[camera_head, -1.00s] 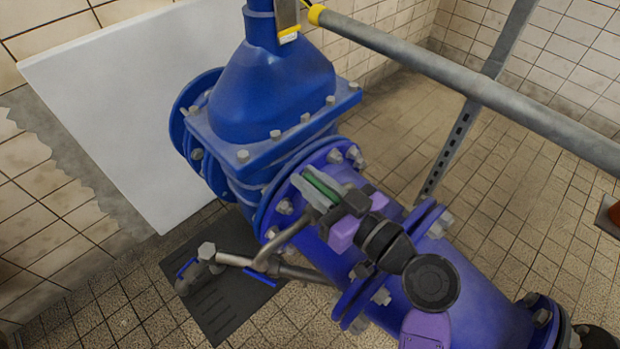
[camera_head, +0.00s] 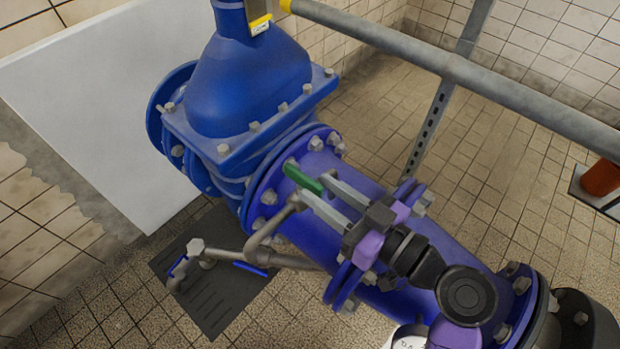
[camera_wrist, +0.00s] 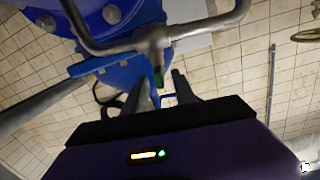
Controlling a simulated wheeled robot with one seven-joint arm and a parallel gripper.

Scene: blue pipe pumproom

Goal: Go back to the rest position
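My gripper (camera_head: 317,187) is in the middle of the head view, over the blue pipe, with its two grey fingers spread apart. Just beyond the fingertips is a small green valve handle (camera_head: 303,178) on a thin grey pipe (camera_head: 268,232). The gripper looks empty, with the handle at or just past its tips. In the wrist view both fingers (camera_wrist: 158,86) show apart. The green handle (camera_wrist: 158,77) shows ahead between them, below the bent grey pipe (camera_wrist: 158,38). Whether a finger touches the handle is hard to tell.
A large blue gate valve (camera_head: 250,90) and its flanged pipe (camera_head: 350,190) stand close to my arm. A grey rail (camera_head: 450,70) crosses the upper right on a slotted post (camera_head: 440,100). A white panel (camera_head: 90,110) leans at left. Tiled floor (camera_head: 500,170) is open at right.

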